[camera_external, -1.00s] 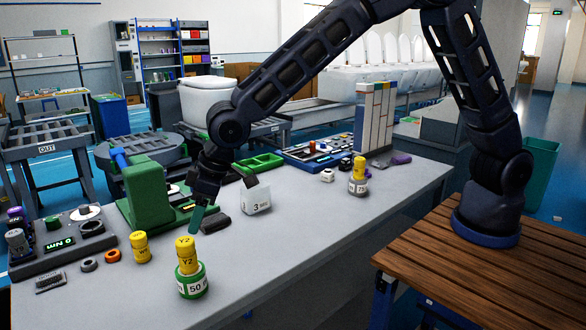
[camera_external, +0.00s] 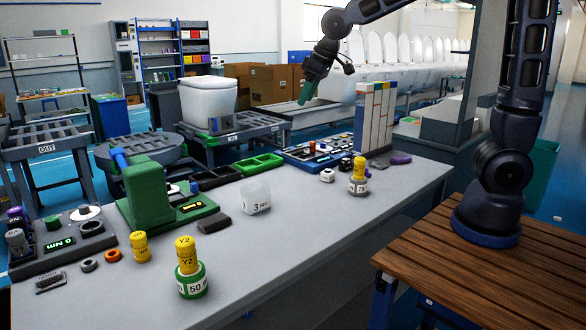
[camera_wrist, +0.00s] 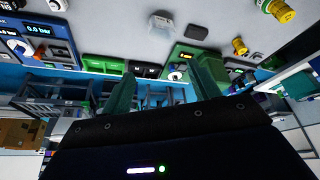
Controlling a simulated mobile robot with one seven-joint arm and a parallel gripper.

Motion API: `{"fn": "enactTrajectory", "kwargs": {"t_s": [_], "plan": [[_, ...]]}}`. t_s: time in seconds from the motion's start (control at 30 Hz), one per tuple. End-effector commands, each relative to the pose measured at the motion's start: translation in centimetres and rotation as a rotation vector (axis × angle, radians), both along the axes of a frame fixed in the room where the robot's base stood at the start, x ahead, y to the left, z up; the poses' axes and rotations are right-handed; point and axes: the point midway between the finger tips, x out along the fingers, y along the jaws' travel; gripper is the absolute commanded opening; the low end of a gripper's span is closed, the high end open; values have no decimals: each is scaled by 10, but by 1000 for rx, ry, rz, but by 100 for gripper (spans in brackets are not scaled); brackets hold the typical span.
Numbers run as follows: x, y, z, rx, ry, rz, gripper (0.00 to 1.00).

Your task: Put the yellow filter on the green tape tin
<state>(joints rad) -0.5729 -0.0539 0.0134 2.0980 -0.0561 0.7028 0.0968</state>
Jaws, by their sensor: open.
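A yellow filter marked Y2 (camera_external: 186,249) stands upright on top of the green tape tin marked 50 (camera_external: 193,282), at the table's near left. In the wrist view, a yellow piece (camera_wrist: 283,13) with a pale ring under it is at the top right edge, partly cut off. A second yellow piece (camera_external: 140,247) stands on the table to the left; a yellow piece also shows in the wrist view (camera_wrist: 240,46). My gripper (camera_external: 307,92) is high above and beyond the table's far edge, far from the tin. Its greenish fingers are apart and empty in the wrist view (camera_wrist: 163,82).
Another yellow piece (camera_external: 359,166) stands on a tin marked 75 (camera_external: 357,186) at the table's right. A green press (camera_external: 150,195), a clear cup marked 3 (camera_external: 256,197), a dark block (camera_external: 214,223) and green trays (camera_external: 258,165) stand nearby. The table's front is clear.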

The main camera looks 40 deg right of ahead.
Motion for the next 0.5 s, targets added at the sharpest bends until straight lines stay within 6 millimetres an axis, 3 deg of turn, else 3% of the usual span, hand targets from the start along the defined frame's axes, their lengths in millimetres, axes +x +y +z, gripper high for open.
{"fn": "enactTrajectory", "kwargs": {"t_s": [0.03, 0.2, 0.5], "plan": [[-5, -25, 9, 3, -5, -31, 61], [-31, -96, 24, 3, -5, -120, 61], [-98, -200, 36, 5, -4, -278, 61]]}}
